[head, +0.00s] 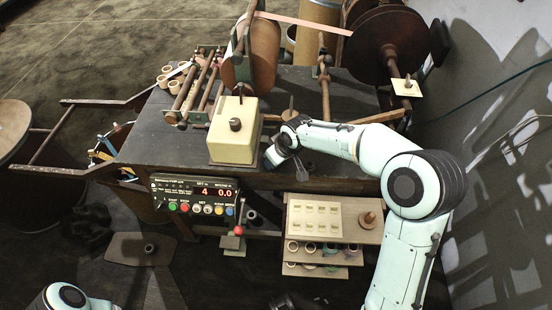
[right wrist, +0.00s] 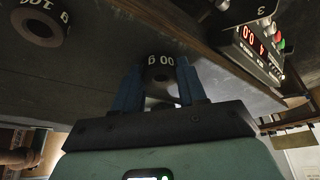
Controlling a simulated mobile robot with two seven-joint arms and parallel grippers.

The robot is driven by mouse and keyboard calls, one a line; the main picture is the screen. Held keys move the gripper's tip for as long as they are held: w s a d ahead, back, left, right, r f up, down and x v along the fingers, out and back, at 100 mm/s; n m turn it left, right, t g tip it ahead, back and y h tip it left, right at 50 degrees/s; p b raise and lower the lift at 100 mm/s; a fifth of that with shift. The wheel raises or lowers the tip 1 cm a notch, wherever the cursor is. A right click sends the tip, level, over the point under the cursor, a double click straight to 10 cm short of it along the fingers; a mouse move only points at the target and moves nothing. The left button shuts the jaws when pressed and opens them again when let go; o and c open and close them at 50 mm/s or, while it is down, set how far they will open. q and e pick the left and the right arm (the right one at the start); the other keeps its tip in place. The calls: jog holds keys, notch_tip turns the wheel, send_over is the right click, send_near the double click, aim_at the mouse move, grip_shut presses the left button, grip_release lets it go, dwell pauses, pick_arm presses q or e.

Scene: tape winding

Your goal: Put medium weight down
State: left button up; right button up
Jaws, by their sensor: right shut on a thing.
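My right gripper (head: 272,157) is low at the front edge of the dark workbench (head: 340,100), just right of the cream box. In the right wrist view the right gripper (right wrist: 160,92) has its two blue fingers shut on a dark weight (right wrist: 161,72) with white marking ending in "00 g". The weight is close to the dark bench surface; I cannot tell whether it touches. Another dark ring-shaped weight (right wrist: 40,24) marked "100" sits on that surface, off to the left in the wrist view. My left gripper is out of view; only part of that arm shows lower left.
The cream box (head: 234,140) with a dark knob stands at the bench front. A control panel (head: 195,194) with a red display is below it. A small shelf (head: 375,238) with rings stands at front right. Winding rollers and a large reel (head: 385,45) occupy the back.

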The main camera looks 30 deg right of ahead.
jog(key=shift+f, duration=0.1)
jog(key=o, duration=1.2)
jog(key=shift+c, duration=0.2)
jog(key=shift+r, duration=0.2)
jog(key=p+v, duration=0.1)
jog(key=v, duration=1.1)
